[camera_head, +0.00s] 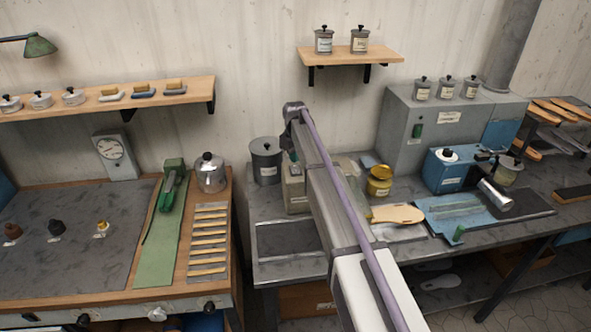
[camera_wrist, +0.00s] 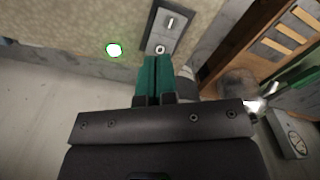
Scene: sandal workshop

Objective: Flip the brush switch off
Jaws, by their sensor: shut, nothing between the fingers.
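The switch (camera_wrist: 166,28) shows at the top of the wrist view, a dark plate with a rocker marked I at the far end and O at the end nearer my fingers. A green lamp (camera_wrist: 114,50) glows on the beige panel left of it. My gripper (camera_wrist: 156,62) has its green fingers shut together and empty, with the tips just below the O end. I cannot tell whether they touch the switch. In the head view my arm reaches over the right bench by a beige box (camera_head: 295,190); the switch is not visible there.
A dark grey pot (camera_head: 266,160) stands left of the beige box, close to my arm. A blue machine (camera_head: 446,172) stands further right.

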